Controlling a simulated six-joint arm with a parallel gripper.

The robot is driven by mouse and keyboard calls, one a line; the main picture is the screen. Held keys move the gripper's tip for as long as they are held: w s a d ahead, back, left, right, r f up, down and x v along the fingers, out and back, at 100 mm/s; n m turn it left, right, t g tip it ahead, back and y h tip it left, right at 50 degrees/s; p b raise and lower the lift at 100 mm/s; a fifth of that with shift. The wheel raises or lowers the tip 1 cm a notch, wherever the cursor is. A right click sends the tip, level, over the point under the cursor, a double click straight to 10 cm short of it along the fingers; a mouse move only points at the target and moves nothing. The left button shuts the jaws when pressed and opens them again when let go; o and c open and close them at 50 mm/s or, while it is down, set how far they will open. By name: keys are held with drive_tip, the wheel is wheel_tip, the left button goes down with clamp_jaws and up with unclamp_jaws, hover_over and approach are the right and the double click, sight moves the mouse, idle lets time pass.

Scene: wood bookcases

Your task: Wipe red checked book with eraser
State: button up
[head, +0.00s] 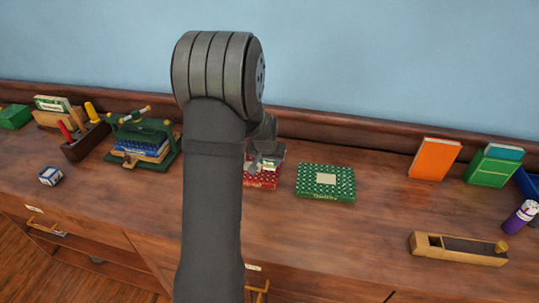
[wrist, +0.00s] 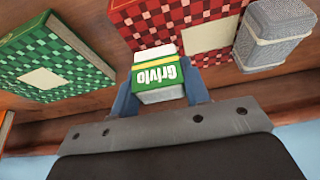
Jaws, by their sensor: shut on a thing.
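The red checked book (head: 262,182) lies flat on the wooden top, partly hidden behind my arm in the head view. In the wrist view the red checked book (wrist: 148,25) shows at the top, with a pale label. My gripper (wrist: 160,88) is shut on the eraser (wrist: 158,76), a white block with a green and yellow sleeve reading "Grivlo". The eraser overlaps the book's near edge in the wrist view; I cannot tell whether they touch. In the head view my gripper (head: 267,155) is small and over the book's back part.
A green checked book (head: 326,183) lies right of the red one. A grey mesh-textured block (wrist: 277,34) is beside or on the red book.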

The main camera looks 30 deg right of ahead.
drive_tip(key=shift+f, duration=0.5)
drive_tip(key=shift+w+d+f, duration=0.25)
drive_tip(key=shift+w+f, duration=0.05)
drive_tip(key=shift+f, duration=0.15)
drive_tip(key=shift+w+d+f, duration=0.2)
drive_tip(key=shift+w+f, duration=0.05)
drive_tip(key=shift+f, duration=0.2)
drive_tip(key=shift+c, duration=0.4)
drive_tip(key=shift+w+d+r, duration=0.1)
drive_tip(key=shift+w+d, duration=1.7)
drive_tip(key=shift+w, duration=0.15)
drive_tip(key=shift+s+a, duration=2.1)
drive_tip(key=shift+s, duration=0.2)
drive_tip(key=v, duration=0.3)
drive_tip(key=shift+w+d+r, duration=0.2)
drive_tip(key=shift+r, duration=2.55)
